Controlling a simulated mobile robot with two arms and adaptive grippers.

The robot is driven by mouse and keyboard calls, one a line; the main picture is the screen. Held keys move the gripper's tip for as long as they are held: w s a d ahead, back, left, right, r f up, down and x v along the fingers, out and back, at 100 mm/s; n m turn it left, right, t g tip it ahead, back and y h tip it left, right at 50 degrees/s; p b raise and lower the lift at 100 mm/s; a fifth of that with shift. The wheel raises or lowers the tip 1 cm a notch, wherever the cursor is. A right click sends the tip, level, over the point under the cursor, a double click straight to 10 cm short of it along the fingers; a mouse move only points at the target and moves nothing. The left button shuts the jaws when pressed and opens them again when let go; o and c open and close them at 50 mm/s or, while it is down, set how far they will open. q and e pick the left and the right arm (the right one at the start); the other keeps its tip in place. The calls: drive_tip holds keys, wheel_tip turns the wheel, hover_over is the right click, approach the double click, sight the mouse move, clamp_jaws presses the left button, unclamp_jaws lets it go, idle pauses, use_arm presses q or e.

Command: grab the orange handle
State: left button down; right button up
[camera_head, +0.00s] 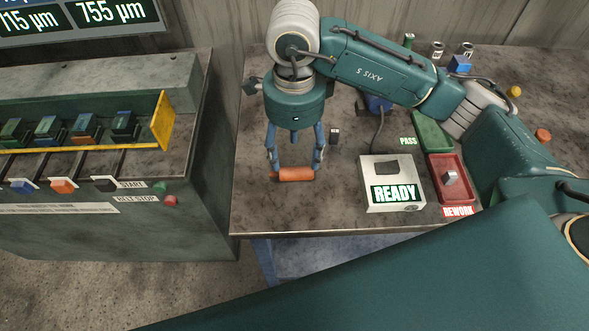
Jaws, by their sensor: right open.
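My right gripper (296,166) points down over the bench, its two blue fingers spread wide. An orange cylindrical handle (296,175) lies crosswise on the bench between the fingertips. One fingertip is near each end of it; I cannot tell whether they touch it. A smaller orange lever handle (63,186) is on the front of the machine at the left, between a blue and a black one. My left gripper is not in view.
A white READY box (412,203) stands right of the gripper. Beyond it are a green PASS tray (431,132) and a red REWORK tray (444,168) holding a grey piece.

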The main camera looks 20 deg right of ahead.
sight(296, 173)
wheel_tip(296, 173, down, 3)
drive_tip(key=shift+r, duration=0.1)
wheel_tip(296, 173, down, 4)
drive_tip(key=p, duration=0.2)
drive_tip(key=shift+d+p, duration=0.1)
drive_tip(key=shift+p, duration=0.3)
drive_tip(key=shift+f, duration=0.7)
drive_tip(key=c, duration=1.3)
